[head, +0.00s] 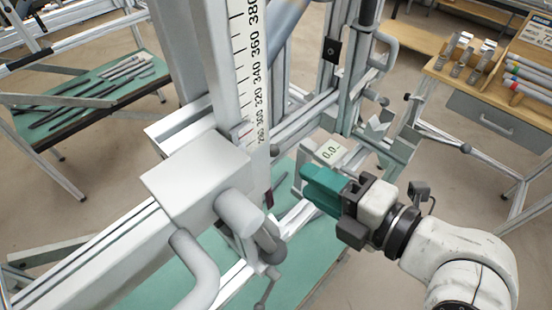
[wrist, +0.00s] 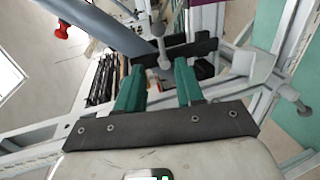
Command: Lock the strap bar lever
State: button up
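My gripper (head: 306,182) has teal fingers and reaches in from the right over the frame jig, beside the small display reading 0.0 (head: 330,151). In the wrist view my gripper (wrist: 158,76) is open, with a clear gap between its fingers. A grey rod with a rounded end (wrist: 160,45) stands just beyond the fingertips, in line with the gap; no contact shows. I cannot tell whether this rod is the strap bar lever. A red handle (wrist: 62,30) shows at the upper left of the wrist view. No lever is clearly marked as the strap bar's in the head view.
A tall ruler post (head: 252,70) and a large grey clamp block (head: 190,170) with a curved handle (head: 198,268) stand left of my gripper. Aluminium rails cross around it. A wooden bench (head: 450,85) stands at right, a green-topped table (head: 90,90) at left.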

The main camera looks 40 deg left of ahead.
jog(key=p+x, duration=0.2)
jog(key=x, duration=0.7)
jog(key=shift+a+f, duration=0.15)
jog(key=shift+a, duration=0.2)
jog(key=shift+c, duration=0.2)
grip_shut()
